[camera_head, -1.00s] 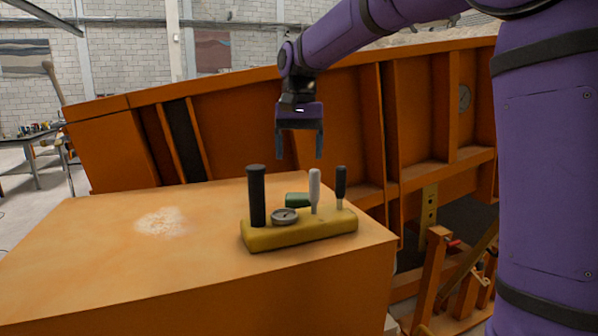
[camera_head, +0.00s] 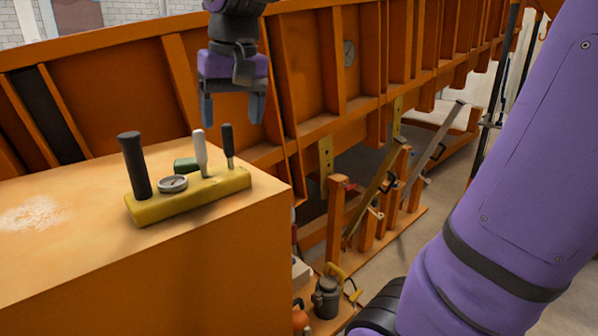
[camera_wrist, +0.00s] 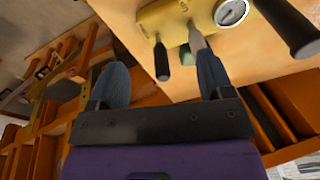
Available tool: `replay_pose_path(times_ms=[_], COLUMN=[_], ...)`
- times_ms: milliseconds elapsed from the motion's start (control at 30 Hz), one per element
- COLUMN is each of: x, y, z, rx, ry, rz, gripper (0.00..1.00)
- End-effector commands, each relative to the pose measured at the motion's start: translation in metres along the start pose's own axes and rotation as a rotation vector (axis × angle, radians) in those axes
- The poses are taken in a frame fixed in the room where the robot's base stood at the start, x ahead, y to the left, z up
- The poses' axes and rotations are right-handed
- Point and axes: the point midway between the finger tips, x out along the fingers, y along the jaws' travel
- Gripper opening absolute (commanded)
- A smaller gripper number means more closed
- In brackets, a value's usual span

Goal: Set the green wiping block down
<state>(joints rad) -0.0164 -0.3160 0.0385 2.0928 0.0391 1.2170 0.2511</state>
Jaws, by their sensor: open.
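The green wiping block (camera_head: 185,164) lies on the orange box top, just behind the yellow control panel (camera_head: 190,203), partly hidden by its levers. In the wrist view a small bit of the green block (camera_wrist: 186,55) shows beyond the levers. My gripper (camera_head: 232,122) is open and empty, with its fingers pointing down, above and behind the right end of the panel. In the wrist view my gripper (camera_wrist: 160,82) shows its two fingers apart with nothing held between them.
The yellow panel bears a tall black handle (camera_head: 134,165), a grey lever (camera_head: 200,153), a black lever (camera_head: 228,146) and a round gauge (camera_head: 172,183). White powder (camera_head: 33,214) lies on the box top at left. The ribbed orange sandbed wall (camera_head: 115,95) stands behind.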

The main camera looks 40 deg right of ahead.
Motion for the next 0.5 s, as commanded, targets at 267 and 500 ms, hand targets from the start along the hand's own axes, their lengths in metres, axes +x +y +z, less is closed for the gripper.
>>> replay_pose_path(times_ms=[267, 500], x=[0.014, 0.036], y=[0.029, 0.049], z=[0.068, 0.114], rx=[-0.097, -0.174], ry=[0.15, 0.265], rz=[-0.009, -0.007], gripper=[0.74, 0.74])
